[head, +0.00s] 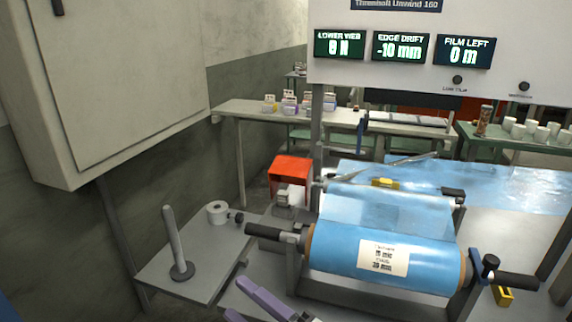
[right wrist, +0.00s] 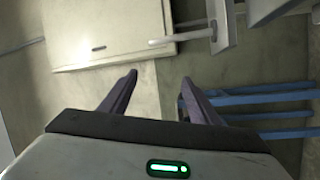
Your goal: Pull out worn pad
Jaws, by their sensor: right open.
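My right gripper (head: 238,298) shows at the bottom of the head view, with two purple fingers apart and nothing between them. It is left of and below the blue film roll (head: 330,246), which lies across the unwind stand with a white label on its face. In the right wrist view the open fingers (right wrist: 158,84) point at a wall and a cabinet, with empty space between them. I cannot make out a worn pad for certain. A small yellow block (head: 385,183) sits behind the roll, and another yellow part (head: 503,296) is at the stand's right end. My left gripper is not in view.
A grey side table (head: 190,262) holds an upright post (head: 174,245) and a white tape roll (head: 217,211). A black handle (head: 262,232) juts left from the stand. A wall cabinet (head: 120,80) is upper left. The display panel reads edge drift -10 mm, film left 0 m.

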